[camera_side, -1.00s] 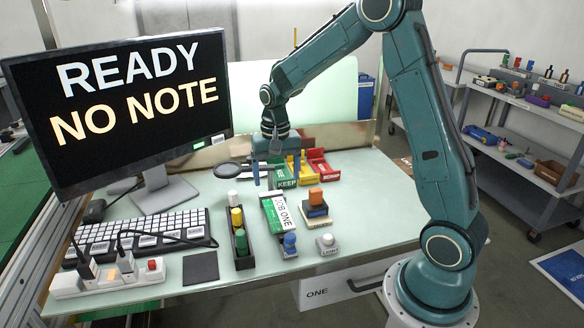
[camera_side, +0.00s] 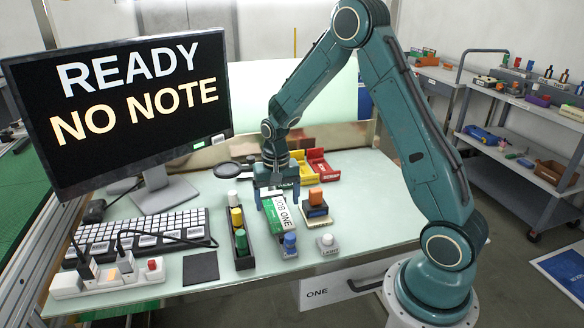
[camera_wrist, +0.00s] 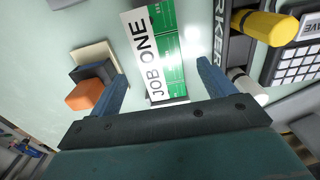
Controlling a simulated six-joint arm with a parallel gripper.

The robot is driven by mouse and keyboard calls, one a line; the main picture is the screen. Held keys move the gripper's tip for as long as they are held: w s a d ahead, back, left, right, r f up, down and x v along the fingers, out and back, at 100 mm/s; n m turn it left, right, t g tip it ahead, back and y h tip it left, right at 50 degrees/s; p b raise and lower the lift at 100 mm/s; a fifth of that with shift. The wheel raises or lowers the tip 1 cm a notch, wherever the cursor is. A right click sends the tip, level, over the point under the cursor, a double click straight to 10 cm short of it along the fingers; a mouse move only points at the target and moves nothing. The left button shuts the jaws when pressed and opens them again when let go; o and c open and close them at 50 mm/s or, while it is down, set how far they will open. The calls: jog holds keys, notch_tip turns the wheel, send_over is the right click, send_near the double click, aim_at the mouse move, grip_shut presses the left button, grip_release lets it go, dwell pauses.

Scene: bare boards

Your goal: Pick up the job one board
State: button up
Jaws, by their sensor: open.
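The job one board (camera_side: 282,212) is a flat green and white piece marked JOB ONE, lying on the pale table. The wrist view shows its label and green face (camera_wrist: 150,50). My gripper (camera_side: 276,202) is over its far end, pointing down, and hides that part. In the wrist view, my open gripper (camera_wrist: 164,84) has one blue finger on each side of the board, with visible gaps. Nothing is held. I cannot tell whether the fingertips are above the board or down beside it.
A marker holder (camera_side: 240,242) stands left of the board. An orange-topped stamp (camera_side: 316,198) is to the right; a blue-topped stamp (camera_side: 290,242) is by the near end. A white-topped stamp (camera_side: 327,241) is nearer the edge. Yellow (camera_side: 297,168) and red (camera_side: 322,168) trays lie behind.

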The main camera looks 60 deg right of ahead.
aim_at(278, 214)
jog(key=shift+f, duration=1.35)
jog(key=shift+c, duration=0.4)
jog(key=c, duration=1)
